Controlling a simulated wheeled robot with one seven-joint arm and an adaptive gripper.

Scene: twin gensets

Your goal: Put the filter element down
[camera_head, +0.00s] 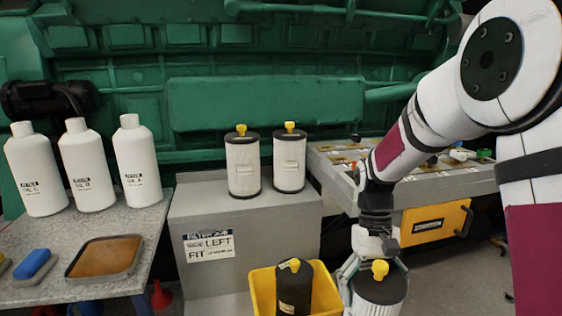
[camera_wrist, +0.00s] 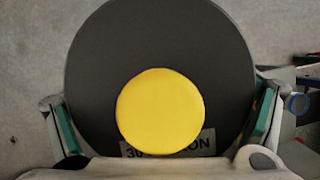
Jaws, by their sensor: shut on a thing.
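My gripper (camera_head: 372,268) is shut on a filter element (camera_head: 378,296), a pleated white cylinder with a dark cap and a yellow knob. In the wrist view, the dark cap (camera_wrist: 160,50) fills most of the picture, with the yellow knob in the middle and a partly covered label. The gripper fingers (camera_wrist: 165,128) sit on both sides of it. The held filter element is beside the yellow bin, to its right; its lower end is cut off by the picture edge. Two similar filter elements (camera_head: 243,165) (camera_head: 289,160) stand upright on the grey cabinet top.
A yellow bin (camera_head: 263,283) holds a dark filter (camera_head: 294,287) with a yellow knob. The grey cabinet (camera_head: 190,215) has a "LEFT" label. White bottles (camera_head: 85,165), a brown tray (camera_head: 105,257) and a blue object (camera_head: 32,263) are on the left table. A grey bench (camera_head: 425,190) stands behind my arm.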

